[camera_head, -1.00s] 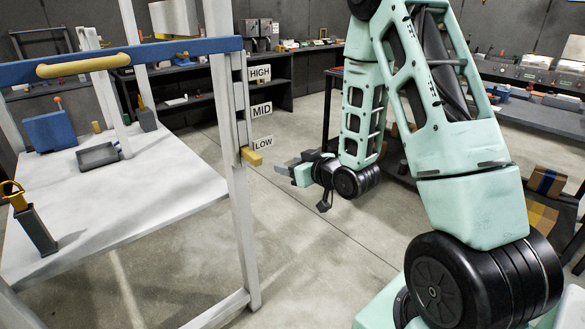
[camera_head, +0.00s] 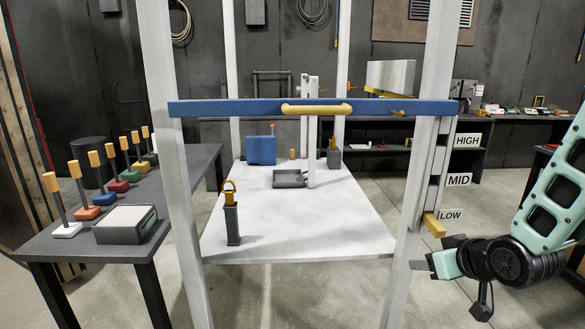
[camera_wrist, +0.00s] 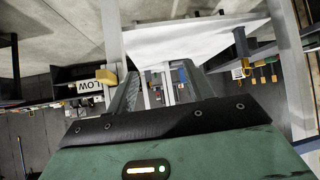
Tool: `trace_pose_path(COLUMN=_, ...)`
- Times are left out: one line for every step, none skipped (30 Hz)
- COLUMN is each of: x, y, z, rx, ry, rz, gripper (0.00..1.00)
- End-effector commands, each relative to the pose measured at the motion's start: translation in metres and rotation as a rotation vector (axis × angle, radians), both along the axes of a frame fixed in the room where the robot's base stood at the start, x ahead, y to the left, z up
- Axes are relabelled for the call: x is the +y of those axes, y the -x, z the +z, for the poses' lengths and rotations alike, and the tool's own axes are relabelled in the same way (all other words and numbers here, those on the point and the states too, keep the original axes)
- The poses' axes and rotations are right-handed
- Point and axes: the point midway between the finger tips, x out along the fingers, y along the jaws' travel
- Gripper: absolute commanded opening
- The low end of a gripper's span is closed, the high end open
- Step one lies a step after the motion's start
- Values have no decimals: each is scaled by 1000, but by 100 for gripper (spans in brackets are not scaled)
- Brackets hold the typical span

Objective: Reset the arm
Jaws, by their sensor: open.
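My gripper (camera_head: 432,262) is at the right in the head view, low beside the front right post of the white frame. It points left and holds nothing that I can see. In the wrist view, my gripper's two fingers (camera_wrist: 160,88) stand apart with the white table behind them. A yellow handle block (camera_head: 434,224) sits at the LOW label, just above my gripper and apart from it. It also shows in the wrist view (camera_wrist: 106,76). The blue bar (camera_head: 235,108) with a yellow handle (camera_head: 316,109) spans the front of the frame.
The white table (camera_head: 345,225) carries a dark tray (camera_head: 289,178), a blue box (camera_head: 261,150) and a dark holder with a yellow handle (camera_head: 232,222). A dark side table (camera_head: 55,245) at left holds several coloured-base pegs and a grey box (camera_head: 126,224). Floor between the frame and my arm is clear.

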Motion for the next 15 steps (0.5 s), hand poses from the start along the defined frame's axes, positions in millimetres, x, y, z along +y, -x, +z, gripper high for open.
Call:
trace_pose_path(x=27, y=12, z=5, rx=60, ry=16, rz=44, gripper=52)
trace_pose_path(x=40, y=20, z=6, rx=101, ry=27, rz=65, gripper=52)
trace_pose_path(x=56, y=34, z=8, rx=157, ry=43, rz=94, gripper=52)
trace_pose_path(x=68, y=45, z=9, rx=198, ry=53, rz=115, gripper=52)
trace_pose_path(x=80, y=56, z=11, rx=240, ry=67, rz=137, gripper=52)
trace_pose_path(x=94, y=73, z=14, rx=295, ry=85, rz=166, gripper=52)
trace_pose_path(x=105, y=87, z=16, rx=338, ry=100, rz=189, gripper=52)
trace_pose_path(x=114, y=102, z=18, rx=380, ry=115, rz=211, gripper=52)
trace_pose_path(x=125, y=122, z=21, rx=435, ry=137, rz=242, gripper=52)
trace_pose_path(x=133, y=138, z=24, rx=475, ry=154, rz=265, gripper=52)
trace_pose_path(x=139, y=153, z=27, rx=514, ry=171, rz=287, gripper=52)
trace_pose_path(x=146, y=173, z=31, rx=563, ry=194, rz=313, gripper=52)
trace_pose_path(x=150, y=188, z=34, rx=597, ry=212, rz=334, gripper=52)
trace_pose_path(x=153, y=201, z=36, rx=629, ry=227, rz=350, gripper=52)
trace_pose_path(x=156, y=218, z=40, rx=667, ry=249, rz=372, gripper=52)
